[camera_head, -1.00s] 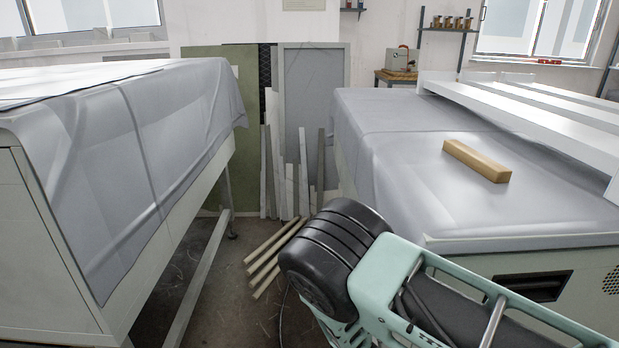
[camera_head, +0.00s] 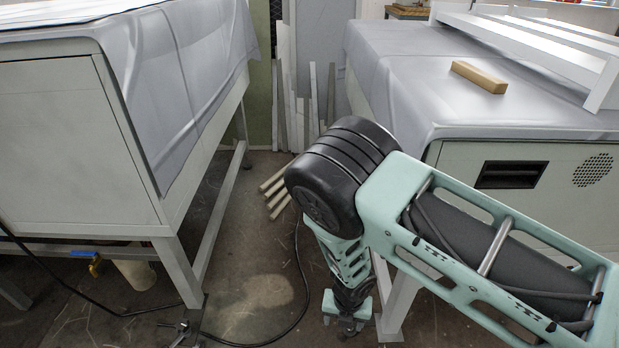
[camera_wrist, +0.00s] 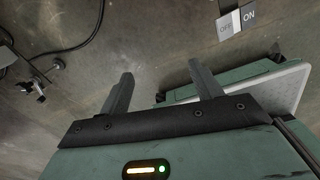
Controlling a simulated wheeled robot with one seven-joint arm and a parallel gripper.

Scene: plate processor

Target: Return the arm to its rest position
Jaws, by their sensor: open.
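My arm reaches in from the lower right in the head view, and its forearm hangs down between the two machines. My gripper shows in the wrist view (camera_wrist: 162,88) with its two dark fingers spread apart and nothing between them. Bare floor lies beyond the fingers. In the head view the end of the arm is low near the floor, and the fingertips cannot be made out there.
A cloth-covered machine (camera_head: 75,130) stands at left, with a metal leg (camera_head: 180,272) and a black cable (camera_head: 285,325) on the floor. Another covered machine (camera_head: 465,165) at right bears a wooden block (camera_head: 479,77). Wooden strips (camera_head: 277,187) lie in the gap. An OFF/ON label (camera_wrist: 237,21) shows in the wrist view.

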